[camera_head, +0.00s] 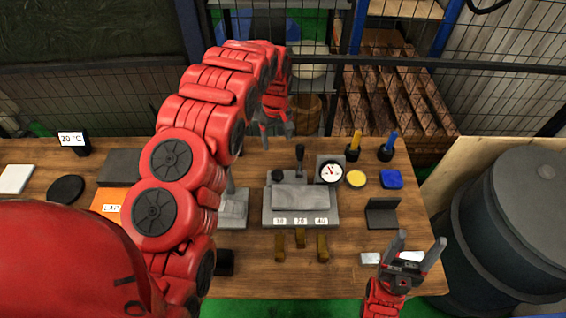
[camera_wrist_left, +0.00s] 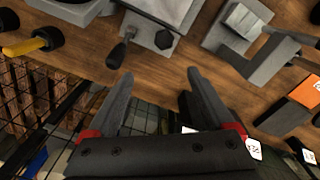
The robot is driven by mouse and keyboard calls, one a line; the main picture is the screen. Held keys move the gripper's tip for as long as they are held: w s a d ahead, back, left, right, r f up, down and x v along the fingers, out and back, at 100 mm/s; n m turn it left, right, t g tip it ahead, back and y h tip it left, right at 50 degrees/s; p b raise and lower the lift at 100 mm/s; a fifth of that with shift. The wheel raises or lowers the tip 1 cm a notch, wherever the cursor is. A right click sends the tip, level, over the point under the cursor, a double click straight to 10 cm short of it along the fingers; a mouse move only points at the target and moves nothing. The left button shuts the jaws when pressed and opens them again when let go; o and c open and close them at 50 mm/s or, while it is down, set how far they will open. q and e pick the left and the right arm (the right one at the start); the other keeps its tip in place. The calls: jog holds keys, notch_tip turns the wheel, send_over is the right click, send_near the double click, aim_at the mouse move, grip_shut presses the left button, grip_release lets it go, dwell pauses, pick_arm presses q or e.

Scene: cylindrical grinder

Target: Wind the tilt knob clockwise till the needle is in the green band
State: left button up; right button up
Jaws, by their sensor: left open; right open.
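The grey grinder fixture (camera_head: 301,205) stands mid-table. A dark knob (camera_head: 278,174) sits at its back left corner, and a black lever (camera_head: 299,158) rises beside it. In the left wrist view the dark faceted knob (camera_wrist_left: 164,39) and the round-ended lever (camera_wrist_left: 118,52) show near the top. I cannot tell which is the tilt knob by a label. A round white dial (camera_head: 331,172) with a red needle sits at the fixture's back right; its green band is too small to tell. My left gripper (camera_head: 277,128) is open and empty behind the fixture; its fingers (camera_wrist_left: 160,76) touch nothing. My right gripper (camera_head: 416,248) is open and empty at front right.
Brass-coloured blocks (camera_head: 301,243) lie before the fixture. A yellow disc (camera_head: 356,179), a blue piece (camera_head: 391,179) and yellow- and blue-handled tools (camera_head: 387,147) are to its right. A grey block (camera_head: 232,208) stands left. A wire fence runs behind the table; a dark barrel (camera_head: 510,220) stands right.

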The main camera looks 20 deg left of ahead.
pick_arm(q)
jog(key=b, duration=0.7)
send_over(277, 174)
notch_tip(277, 174, down, 7)
notch_tip(277, 174, down, 8)
jog(key=p, duration=0.4)
jog(key=shift+d+f, duration=0.1)
jog(key=shift+f, duration=0.15)
jog(key=shift+w+f, duration=0.1)
jog(key=shift+f, duration=0.5)
